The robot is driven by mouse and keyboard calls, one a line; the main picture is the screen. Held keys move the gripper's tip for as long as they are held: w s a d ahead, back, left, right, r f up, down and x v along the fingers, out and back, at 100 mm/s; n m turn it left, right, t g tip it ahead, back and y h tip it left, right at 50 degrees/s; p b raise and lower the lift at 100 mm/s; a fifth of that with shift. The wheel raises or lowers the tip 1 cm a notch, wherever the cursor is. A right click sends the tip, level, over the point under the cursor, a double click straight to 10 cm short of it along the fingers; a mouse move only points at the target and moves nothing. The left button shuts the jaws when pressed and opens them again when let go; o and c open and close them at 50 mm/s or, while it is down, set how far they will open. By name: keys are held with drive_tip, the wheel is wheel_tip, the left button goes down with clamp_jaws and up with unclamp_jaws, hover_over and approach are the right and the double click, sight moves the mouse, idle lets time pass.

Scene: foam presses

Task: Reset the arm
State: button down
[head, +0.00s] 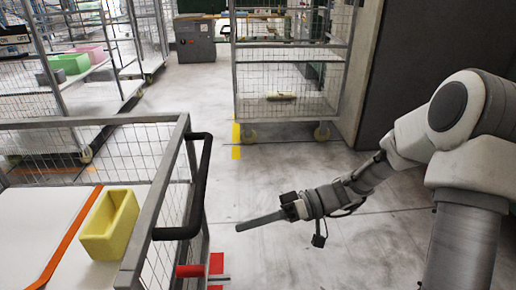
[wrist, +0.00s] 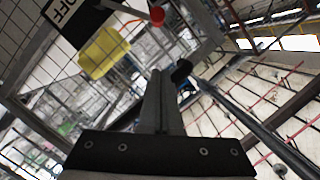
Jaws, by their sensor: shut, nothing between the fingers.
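My arm (head: 400,150) reaches in from the right of the head view, bent at the elbow. My gripper (head: 240,227) is at its end, over the open floor to the right of the near cart, pointing left. Its fingers are together and hold nothing. In the wrist view my gripper (wrist: 160,74) shows as two dark fingers side by side with no gap that I can see.
The near mesh cart (head: 165,190) with a black handle (head: 197,185) carries a yellow bin (head: 97,240). Red parts (head: 200,270) stick out at its lower side. A second mesh cart (head: 290,60) stands behind. Floor (head: 330,240) between is clear.

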drive_tip(key=s+d+r+m+t+h, duration=0.5)
drive_tip(key=s+d+m+h, duration=0.1)
drive_tip(key=d+h, duration=0.25)
drive_tip(key=s+d+r+m+t+h, duration=0.5)
drive_tip(key=s+d+r+h, duration=0.15)
drive_tip(key=d, duration=0.25)
wheel_tip(320, 180, up, 17)
drive_tip(key=m+p, duration=0.1)
drive_tip(key=p, duration=1.6)
drive_tip(key=shift+w+d, duration=0.15)
drive_tip(key=shift+w, duration=0.2)
drive_tip(key=shift+f, duration=0.15)
